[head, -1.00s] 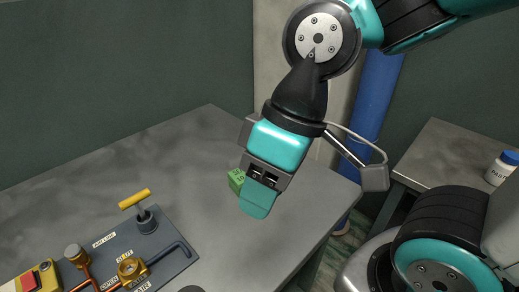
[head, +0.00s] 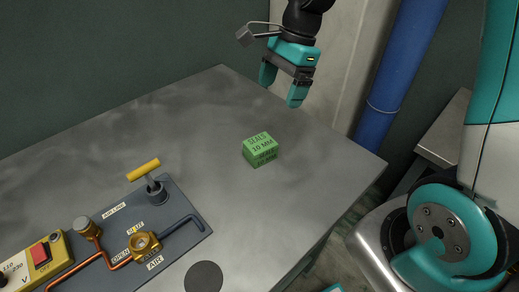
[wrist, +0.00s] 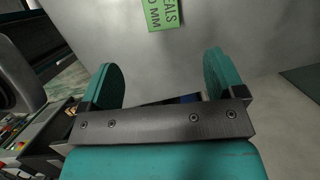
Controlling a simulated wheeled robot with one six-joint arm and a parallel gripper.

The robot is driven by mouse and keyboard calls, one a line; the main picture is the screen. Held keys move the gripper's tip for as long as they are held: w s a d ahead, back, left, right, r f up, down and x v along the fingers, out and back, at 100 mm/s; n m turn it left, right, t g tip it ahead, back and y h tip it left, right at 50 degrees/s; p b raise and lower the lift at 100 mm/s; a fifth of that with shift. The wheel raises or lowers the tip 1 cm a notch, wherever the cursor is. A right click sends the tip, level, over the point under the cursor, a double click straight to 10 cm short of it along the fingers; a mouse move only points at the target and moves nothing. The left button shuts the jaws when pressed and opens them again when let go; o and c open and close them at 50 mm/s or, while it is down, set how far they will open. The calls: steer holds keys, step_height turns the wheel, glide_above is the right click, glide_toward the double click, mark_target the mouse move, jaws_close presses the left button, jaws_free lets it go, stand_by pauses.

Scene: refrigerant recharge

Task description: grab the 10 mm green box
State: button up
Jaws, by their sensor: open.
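The green box (head: 260,150), labelled "SEALS 10 MM", sits on the grey table, right of its middle in the head view. Its labelled top also shows at the upper edge of the wrist view (wrist: 161,13), partly cut off. My gripper (head: 282,92) is open and empty, above and behind the box in the head view. Its two teal fingers stand apart in the wrist view (wrist: 163,78), with the box beyond them and not between them.
An air-line panel (head: 192,247) with a yellow T-handle (head: 143,170) and copper pipes lies front left. A yellow switch box (head: 38,262) is beside it. A dark disc (head: 204,277) lies near the front. A blue pipe (head: 395,80) stands behind the table's right edge. The table around the box is clear.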

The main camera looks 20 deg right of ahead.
mark_target(261, 143)
steer(key=x, duration=1.1)
steer(key=shift+s+a+b, duration=0.1)
steer(key=shift+a+b, duration=0.05)
steer(key=shift+b, duration=0.15)
steer(key=shift+x, duration=2.75)
steer(key=shift+a+r, duration=0.1)
steer(key=c, duration=1)
